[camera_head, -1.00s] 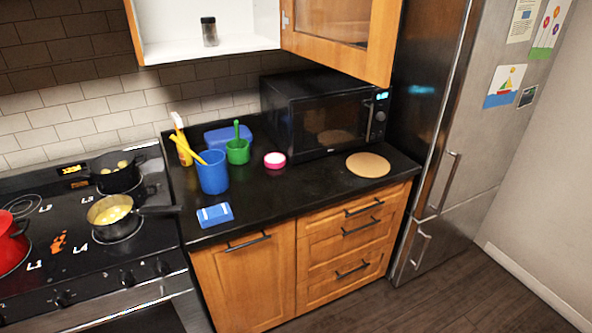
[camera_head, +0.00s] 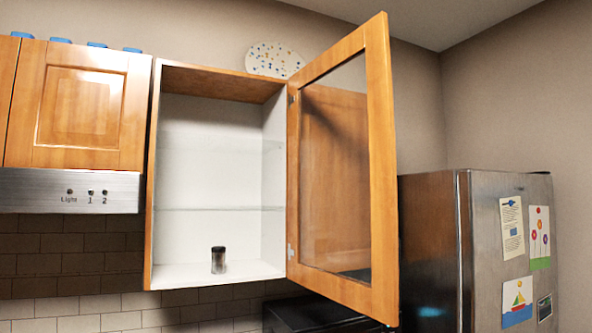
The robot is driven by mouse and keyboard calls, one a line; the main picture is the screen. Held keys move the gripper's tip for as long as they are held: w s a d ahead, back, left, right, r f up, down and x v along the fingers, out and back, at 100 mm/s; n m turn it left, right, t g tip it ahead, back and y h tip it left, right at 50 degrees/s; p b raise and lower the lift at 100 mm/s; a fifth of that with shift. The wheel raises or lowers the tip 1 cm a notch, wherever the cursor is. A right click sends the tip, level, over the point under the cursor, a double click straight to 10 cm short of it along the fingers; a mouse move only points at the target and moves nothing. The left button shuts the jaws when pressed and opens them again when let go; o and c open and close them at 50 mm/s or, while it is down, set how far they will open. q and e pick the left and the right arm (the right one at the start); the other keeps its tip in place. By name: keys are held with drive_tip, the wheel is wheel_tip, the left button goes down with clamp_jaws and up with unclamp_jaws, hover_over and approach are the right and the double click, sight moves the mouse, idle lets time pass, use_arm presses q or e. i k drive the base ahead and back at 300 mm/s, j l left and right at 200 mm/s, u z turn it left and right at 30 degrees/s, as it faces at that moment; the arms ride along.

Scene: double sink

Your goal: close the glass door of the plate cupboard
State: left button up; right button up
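The plate cupboard (camera_head: 154,180) hangs on the wall, with a wooden frame and a white interior with glass shelves. Its glass door (camera_head: 381,160) is hinged on the right side and stands wide open, swung out toward me. The door has a wooden frame around a clear pane. A small dark jar (camera_head: 218,260) stands on the cupboard floor. Neither of my grippers shows in the head view.
A steel fridge (camera_head: 490,250) with papers on it stands to the right, behind the door. A closed wooden cupboard (camera_head: 85,105) and a range hood (camera_head: 70,190) are at the left. The microwave (camera_head: 310,315) shows below. A speckled plate (camera_head: 274,60) stands atop the cupboard.

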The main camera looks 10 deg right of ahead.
sight(380, 301)
drive_tip(key=i+l+u, duration=0.15)
drive_tip(key=l+u, duration=0.35)
drive_tip(key=l, duration=0.15)
drive_tip(key=l+u, duration=0.45)
drive_tip(key=l, duration=0.2)
drive_tip(key=l+u, duration=0.1)
drive_tip(key=l, duration=1.05)
drive_tip(key=k+l, duration=0.1)
drive_tip(key=l, duration=1)
drive_tip(key=i+l+u, duration=0.15)
drive_tip(key=i+j, duration=0.05)
drive_tip(key=i, duration=0.05)
